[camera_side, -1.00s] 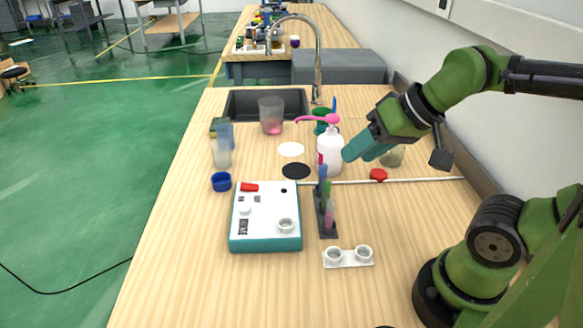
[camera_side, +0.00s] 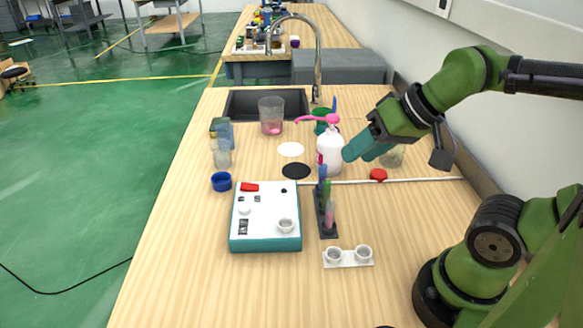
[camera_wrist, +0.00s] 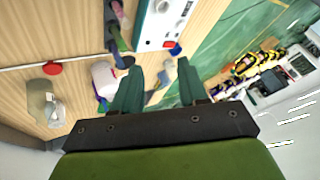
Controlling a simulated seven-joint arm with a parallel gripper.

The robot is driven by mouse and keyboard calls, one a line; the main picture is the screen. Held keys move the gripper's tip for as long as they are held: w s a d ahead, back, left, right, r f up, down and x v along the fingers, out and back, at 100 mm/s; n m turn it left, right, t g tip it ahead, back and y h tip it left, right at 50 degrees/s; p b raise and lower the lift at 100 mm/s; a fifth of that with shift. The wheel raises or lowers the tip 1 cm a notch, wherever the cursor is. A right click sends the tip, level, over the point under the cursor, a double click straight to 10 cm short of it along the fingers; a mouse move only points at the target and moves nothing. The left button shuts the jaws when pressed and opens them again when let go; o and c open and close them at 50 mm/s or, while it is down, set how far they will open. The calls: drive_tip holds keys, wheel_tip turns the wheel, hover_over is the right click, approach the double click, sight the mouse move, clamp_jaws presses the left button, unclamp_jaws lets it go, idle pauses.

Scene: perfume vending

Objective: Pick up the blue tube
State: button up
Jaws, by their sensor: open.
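The blue tube (camera_side: 322,174) stands upright in a small dark rack (camera_side: 327,226), at its far end, with a green tube (camera_side: 326,190) and a pink tube (camera_side: 330,213) nearer the camera in the same rack. My gripper (camera_side: 350,154) is above the bench, right of and partly over the white bottle, up and to the right of the rack. In the wrist view the two teal fingers (camera_wrist: 158,88) are spread apart with nothing between them. The rack (camera_wrist: 116,32) shows at the upper left of the wrist view, with the tubes partly visible.
A white pump bottle (camera_side: 329,152) with a pink top stands just behind the rack. A white-topped teal device (camera_side: 266,217) is left of the rack, and a two-cup holder (camera_side: 348,257) is in front. A red cap (camera_side: 378,175) lies at the right.

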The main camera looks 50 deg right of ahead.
drive_tip(key=shift+o, duration=0.9)
drive_tip(key=n+g+h, duration=0.2)
drive_tip(key=n+g, duration=0.2)
drive_tip(key=g, duration=0.2)
approach(324, 166)
drive_tip(key=f, duration=0.5)
drive_tip(key=w+f, duration=0.1)
drive_tip(key=f, duration=0.1)
drive_tip(key=shift+d+f, duration=0.2)
drive_tip(key=shift+f, duration=0.1)
drive_tip(key=f, duration=0.4)
drive_tip(key=shift+w+a, duration=0.1)
drive_tip(key=shift+a, duration=0.15)
drive_tip(key=shift+w+f+t, duration=0.15)
drive_tip(key=shift+f+t, duration=0.15)
drive_tip(key=shift+f, duration=0.3)
clamp_jaws()
